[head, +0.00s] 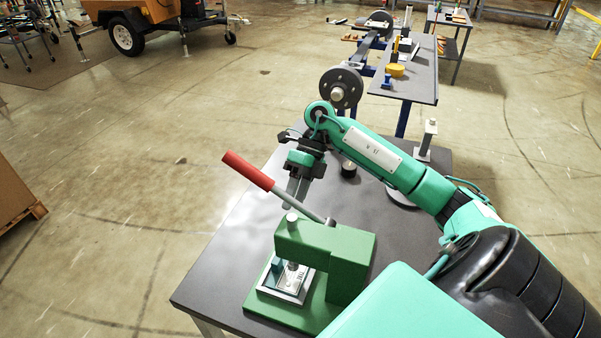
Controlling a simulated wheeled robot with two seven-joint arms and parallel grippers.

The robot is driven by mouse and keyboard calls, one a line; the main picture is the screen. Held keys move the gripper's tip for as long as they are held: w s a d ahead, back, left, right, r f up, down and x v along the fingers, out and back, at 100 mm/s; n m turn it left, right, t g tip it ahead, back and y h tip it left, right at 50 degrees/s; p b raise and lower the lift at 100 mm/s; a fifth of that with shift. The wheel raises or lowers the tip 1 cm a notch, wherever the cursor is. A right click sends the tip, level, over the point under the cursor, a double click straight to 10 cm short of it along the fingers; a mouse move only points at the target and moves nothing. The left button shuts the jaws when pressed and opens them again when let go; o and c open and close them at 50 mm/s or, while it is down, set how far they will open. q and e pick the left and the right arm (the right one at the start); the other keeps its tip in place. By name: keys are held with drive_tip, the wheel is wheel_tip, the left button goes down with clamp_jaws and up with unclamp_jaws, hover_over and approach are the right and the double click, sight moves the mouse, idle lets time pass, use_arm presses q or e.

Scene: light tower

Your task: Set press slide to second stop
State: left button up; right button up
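A green press (335,250) stands on the dark table. Its lever has a red grip (248,170) and slopes up to the left from a pivot at the press top. A round light knob (291,219) shows on top of the press head. Below the head, the light end of the ram (292,267) sits over a pale plate (286,284) with a small teal block (277,266). My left gripper is out of view.
The dark table (225,280) is clear left of the press.

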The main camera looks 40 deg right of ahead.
drive_tip(key=s+d+f+n+t+y, duration=0.45)
drive_tip(key=s+d+n+t, duration=0.25)
drive_tip(key=d+n, duration=0.45)
drive_tip(key=shift+y, duration=0.35)
drive_tip(key=p+x, duration=0.2)
drive_tip(key=x, duration=0.4)
drive_tip(key=p+x, duration=0.2)
drive_tip(key=x, duration=0.5)
drive_tip(key=shift+s+a+r+p, duration=0.1)
drive_tip(key=shift+s+r+p, duration=0.1)
drive_tip(key=shift+r+p, duration=0.1)
drive_tip(key=shift+w+a+f, duration=0.2)
drive_tip(key=shift+a+f, duration=0.2)
drive_tip(key=shift+a, duration=0.15)
clamp_jaws()
